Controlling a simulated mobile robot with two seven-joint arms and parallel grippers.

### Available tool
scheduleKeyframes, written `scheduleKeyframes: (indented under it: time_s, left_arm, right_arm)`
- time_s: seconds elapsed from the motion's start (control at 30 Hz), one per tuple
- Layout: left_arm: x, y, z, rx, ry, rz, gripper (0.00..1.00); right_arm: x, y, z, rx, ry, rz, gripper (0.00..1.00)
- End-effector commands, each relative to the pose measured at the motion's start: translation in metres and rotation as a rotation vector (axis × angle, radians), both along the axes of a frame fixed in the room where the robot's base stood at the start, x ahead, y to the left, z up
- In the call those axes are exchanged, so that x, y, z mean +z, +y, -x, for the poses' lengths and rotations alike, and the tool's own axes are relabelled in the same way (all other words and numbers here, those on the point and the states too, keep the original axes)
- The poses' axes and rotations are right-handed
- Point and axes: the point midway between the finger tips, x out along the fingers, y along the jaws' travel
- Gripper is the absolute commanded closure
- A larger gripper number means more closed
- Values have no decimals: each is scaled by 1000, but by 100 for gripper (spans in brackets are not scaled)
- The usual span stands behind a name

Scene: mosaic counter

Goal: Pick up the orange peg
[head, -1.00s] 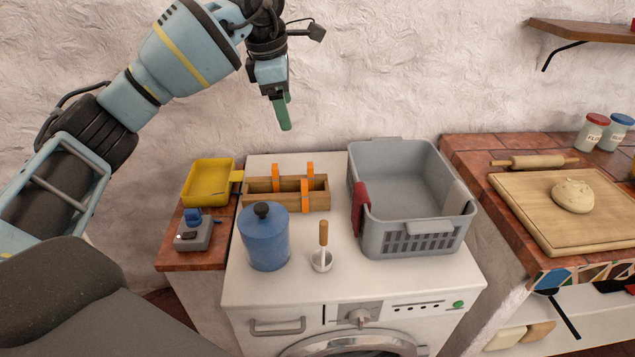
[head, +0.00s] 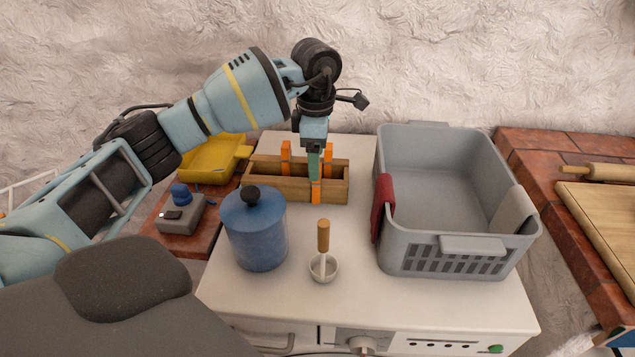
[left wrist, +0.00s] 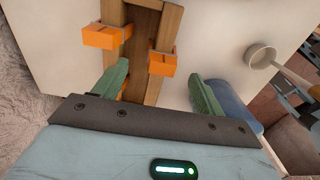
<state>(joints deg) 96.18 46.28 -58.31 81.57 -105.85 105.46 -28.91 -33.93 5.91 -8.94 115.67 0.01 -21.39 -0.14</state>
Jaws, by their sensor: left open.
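Three orange pegs are clipped on the rim of a wooden box (head: 268,187): a front peg (head: 316,191), a back left peg (head: 286,157) and a back right peg (head: 328,160). In the left wrist view the gripper (left wrist: 160,88) is open and empty. The front peg (left wrist: 162,62) shows ahead of the gap between the fingers, and the back right peg (left wrist: 105,37) lies left of it. My right gripper is not in view.
A blue lidded jar (head: 257,235) stands front left of the box, and a white cup with a wooden handle (head: 323,267) stands in front. A grey basket (head: 455,244) with a red cloth (head: 383,208) is at right. A yellow tray (head: 213,160) is at left.

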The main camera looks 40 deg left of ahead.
Motion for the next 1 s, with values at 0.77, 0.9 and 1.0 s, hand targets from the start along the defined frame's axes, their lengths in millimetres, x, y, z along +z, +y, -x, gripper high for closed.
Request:
scheduleKeyframes:
  time_s: [0.77,0.9,1.0]
  left_arm:
    - [-54,-3,1,-1,-2,1,29]
    - [-54,-3,1,-1,-2,1,36]
    - [-54,-3,1,-1,-2,1,49]
  right_arm:
    - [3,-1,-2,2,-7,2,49]
    - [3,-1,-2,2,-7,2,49]
    - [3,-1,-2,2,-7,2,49]
